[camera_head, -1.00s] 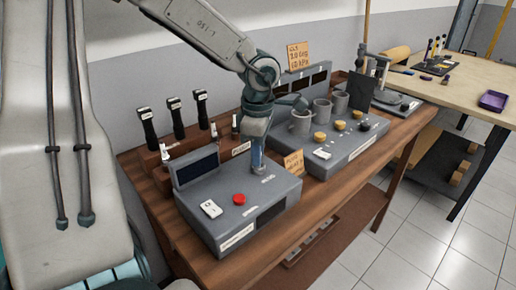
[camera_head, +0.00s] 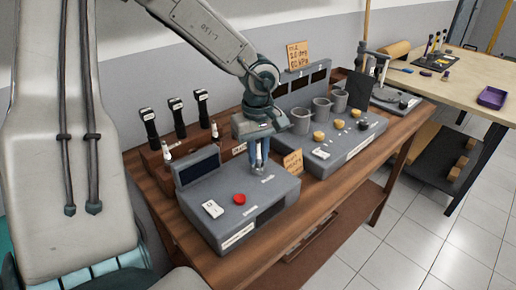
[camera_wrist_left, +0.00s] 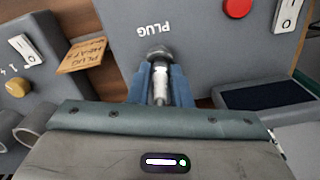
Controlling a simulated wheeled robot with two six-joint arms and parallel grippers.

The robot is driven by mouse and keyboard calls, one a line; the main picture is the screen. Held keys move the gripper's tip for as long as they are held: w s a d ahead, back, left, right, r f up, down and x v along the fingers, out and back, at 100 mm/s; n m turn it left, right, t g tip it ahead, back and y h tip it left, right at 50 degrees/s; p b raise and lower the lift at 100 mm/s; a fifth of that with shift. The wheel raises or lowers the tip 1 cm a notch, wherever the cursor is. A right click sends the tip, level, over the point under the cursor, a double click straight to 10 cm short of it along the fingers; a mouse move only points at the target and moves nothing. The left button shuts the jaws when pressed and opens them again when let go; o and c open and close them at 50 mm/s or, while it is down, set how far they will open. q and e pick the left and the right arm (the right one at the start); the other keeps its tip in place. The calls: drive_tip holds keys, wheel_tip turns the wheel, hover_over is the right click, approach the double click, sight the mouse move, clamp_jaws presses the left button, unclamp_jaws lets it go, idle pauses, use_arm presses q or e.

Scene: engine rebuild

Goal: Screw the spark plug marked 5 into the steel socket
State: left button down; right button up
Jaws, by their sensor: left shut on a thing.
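My left gripper (camera_head: 261,162) points down over the grey tester box (camera_head: 210,226). It is shut on a spark plug (camera_wrist_left: 160,82), whose white body shows between the blue fingers in the left wrist view. The plug's lower end is at the round steel socket (camera_wrist_left: 159,54), beside the word PLUG on the box top. The plug looks upright and in line with the socket; how deep it sits is hidden. No number on it can be read. My right gripper is not in view.
The box has a red button (camera_head: 240,199), a white switch (camera_head: 212,209) and a dark screen. Behind it a wooden rack holds black-handled tools (camera_head: 150,127) and white plugs (camera_head: 166,150). A second grey panel with cups (camera_head: 301,121) and knobs stands to the right, near a cardboard sign (camera_head: 293,163).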

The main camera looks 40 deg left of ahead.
use_arm(q)
drive_tip(key=shift+m, duration=0.7)
drive_tip(key=c, duration=1.3)
unclamp_jaws()
drive_tip(key=shift+o, duration=0.2)
drive_tip(key=shift+f+n+b, duration=0.1)
drive_tip(key=shift+n+b, duration=0.4)
drive_tip(key=shift+b, duration=0.05)
drive_tip(key=shift+n+b, duration=1.45)
drive_tip(key=shift+n, duration=0.45)
drive_tip(key=shift+b, duration=0.35)
